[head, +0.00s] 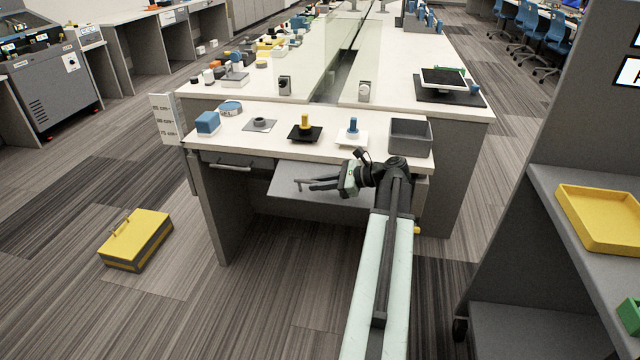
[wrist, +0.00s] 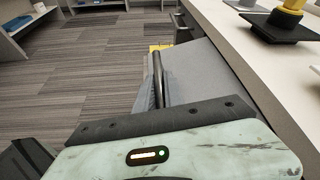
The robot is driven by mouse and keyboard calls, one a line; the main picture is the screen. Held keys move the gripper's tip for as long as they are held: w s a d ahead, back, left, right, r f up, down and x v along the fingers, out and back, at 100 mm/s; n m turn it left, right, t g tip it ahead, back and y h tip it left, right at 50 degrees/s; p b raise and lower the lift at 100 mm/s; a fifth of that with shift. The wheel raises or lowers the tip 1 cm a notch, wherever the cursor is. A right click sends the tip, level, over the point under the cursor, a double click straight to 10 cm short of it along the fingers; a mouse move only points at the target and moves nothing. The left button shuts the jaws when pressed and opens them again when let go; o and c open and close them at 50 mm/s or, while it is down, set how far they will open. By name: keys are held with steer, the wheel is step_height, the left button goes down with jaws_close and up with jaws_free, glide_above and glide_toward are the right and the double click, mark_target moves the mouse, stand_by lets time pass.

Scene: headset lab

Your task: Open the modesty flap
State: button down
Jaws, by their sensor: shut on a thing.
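The modesty flap (head: 285,172) is a plain grey panel under the front of the white-topped desk. It stands out from the desk front at a slant, partly open. My gripper (head: 299,185) reaches in from the right with its dark fingers along the flap, shut on it. The exact contact is too small to make out. My arm hides the flap's right part.
A drawer with a bar handle (head: 231,166) is left of the flap. On the desk stand a blue box (head: 207,122), pegged bases and a grey bin (head: 410,136). A yellow case (head: 137,238) lies on the floor at left; the floor before the desk is clear.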

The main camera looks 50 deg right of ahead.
stand_by(0.3)
steer(key=c, duration=1.5)
jaws_free()
steer(key=shift+o, duration=0.2)
steer(key=shift+s, duration=0.1)
steer(key=shift+s+d+r, duration=0.2)
steer(key=shift+s+r, duration=0.05)
steer(key=p+v, duration=0.2)
steer(key=v, duration=0.4)
steer(key=shift+r+p, duration=0.1)
steer(key=shift+p, duration=0.25)
steer(key=shift+s+d, duration=0.2)
steer(key=shift+s, duration=0.3)
